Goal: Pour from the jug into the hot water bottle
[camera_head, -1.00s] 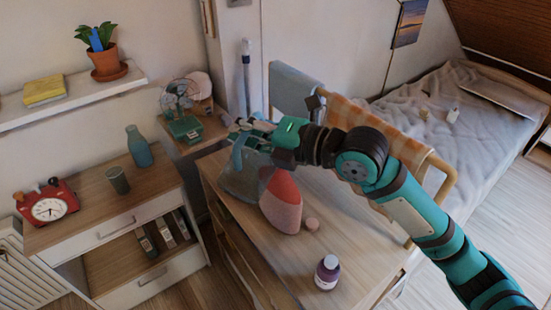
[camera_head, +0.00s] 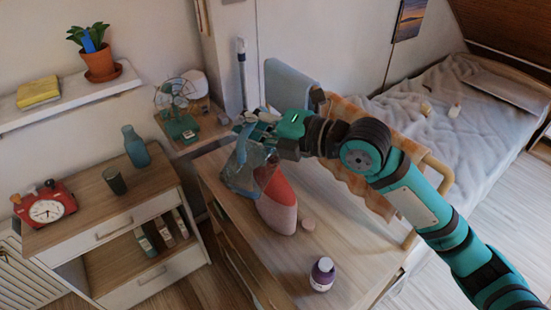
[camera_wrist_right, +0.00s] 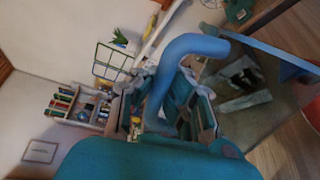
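The clear jug (camera_head: 240,178) with its blue handle is at the far end of the wooden dresser. It leans to the right, towards the hot water bottle. My right gripper (camera_head: 254,124) is shut on its handle, which also shows between the fingers in the right wrist view (camera_wrist_right: 190,48). The red and pink hot water bottle (camera_head: 278,210) stands on the dresser just right of the jug and overlaps it in the view. Its opening is hidden behind the jug and gripper. I cannot tell whether anything flows. My left gripper is not in view.
A chair with an orange checked cloth (camera_head: 350,115) is behind my right arm. A green fan (camera_head: 178,115) stands on a side table.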

